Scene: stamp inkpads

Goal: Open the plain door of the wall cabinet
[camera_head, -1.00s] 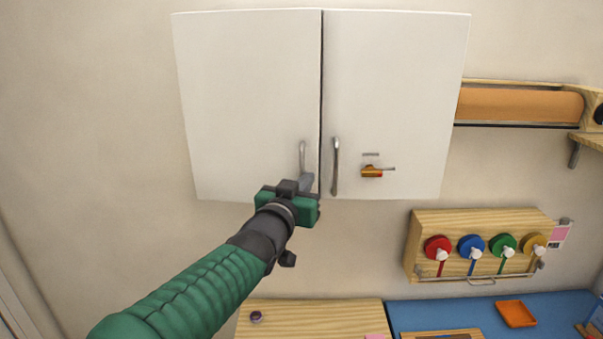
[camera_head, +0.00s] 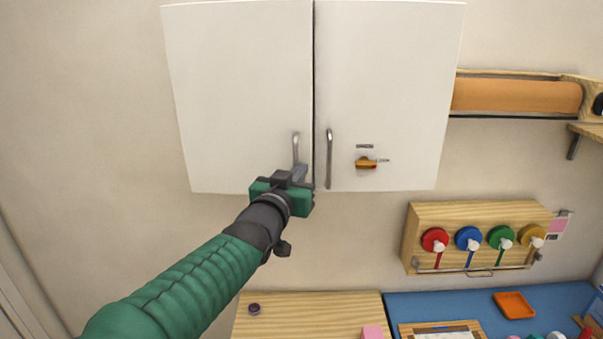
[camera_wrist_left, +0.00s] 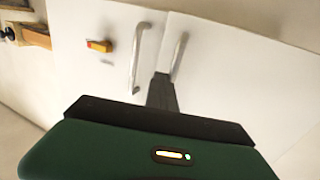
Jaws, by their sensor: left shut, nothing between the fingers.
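The white wall cabinet has two doors, both closed. The plain door (camera_head: 240,100) is on the left in the head view and carries a metal bar handle (camera_head: 295,147). The other door (camera_head: 385,90) has its own handle (camera_head: 329,158) and an orange latch (camera_head: 366,163). My left gripper (camera_head: 300,173) is at the lower end of the plain door's handle, its fingers shut and empty. In the left wrist view the dark fingers (camera_wrist_left: 162,92) lie just beside the plain door's handle (camera_wrist_left: 179,57); whether they touch it I cannot tell. My right gripper is out of view.
Below right, a wooden rack (camera_head: 480,218) holds several coloured round pieces. An orange roll (camera_head: 515,96) is mounted right of the cabinet. A wooden top (camera_head: 300,315) and a blue surface (camera_head: 440,302) with an orange tray (camera_head: 514,305) lie below. Wall left of the cabinet is bare.

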